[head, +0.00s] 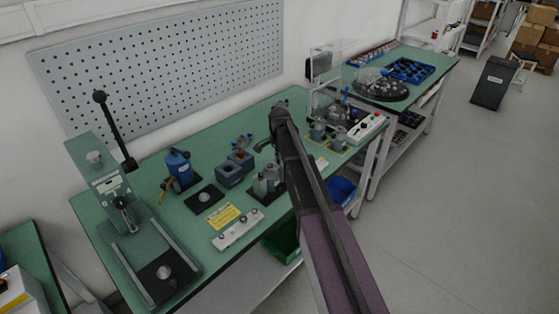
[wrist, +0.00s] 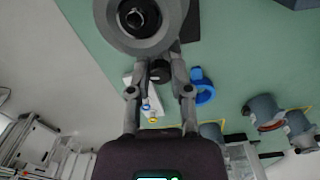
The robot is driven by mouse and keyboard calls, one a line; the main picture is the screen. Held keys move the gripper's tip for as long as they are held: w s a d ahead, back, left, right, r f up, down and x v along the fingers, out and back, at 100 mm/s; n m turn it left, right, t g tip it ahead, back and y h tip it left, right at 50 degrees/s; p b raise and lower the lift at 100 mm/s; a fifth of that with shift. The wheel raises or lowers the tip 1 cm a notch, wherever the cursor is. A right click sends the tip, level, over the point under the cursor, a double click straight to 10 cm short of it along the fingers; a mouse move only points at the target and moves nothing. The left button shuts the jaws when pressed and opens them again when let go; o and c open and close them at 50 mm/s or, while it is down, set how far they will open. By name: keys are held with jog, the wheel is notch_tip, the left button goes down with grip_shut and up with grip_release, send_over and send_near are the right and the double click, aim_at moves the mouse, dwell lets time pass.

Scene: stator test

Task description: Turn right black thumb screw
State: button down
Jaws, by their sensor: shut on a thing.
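In the wrist view my gripper (wrist: 160,68) has its two fingers drawn close on either side of a small black round knob (wrist: 160,73), which looks like the black thumb screw. The knob sits between the fingertips and is partly hidden, so its turn angle cannot be told. A large grey round part with a dark centre (wrist: 140,17) fills the top of the wrist view, just beyond the fingertips. In the head view my arm reaches over the green bench, and the fingertips and the thumb screw cannot be made out there.
A blue ring-shaped part (wrist: 203,88) lies close right of the fingers. Grey cylindrical parts (wrist: 263,110) stand farther right. In the head view a control box with a red button (head: 365,128) stands right of my arm. A lever press (head: 118,205) stands at the left.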

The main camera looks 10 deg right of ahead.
jog(key=shift+n, duration=0.8)
jog(key=c, duration=0.5)
grip_release()
jog(key=shift+c, duration=0.2)
jog(key=shift+m, duration=0.5)
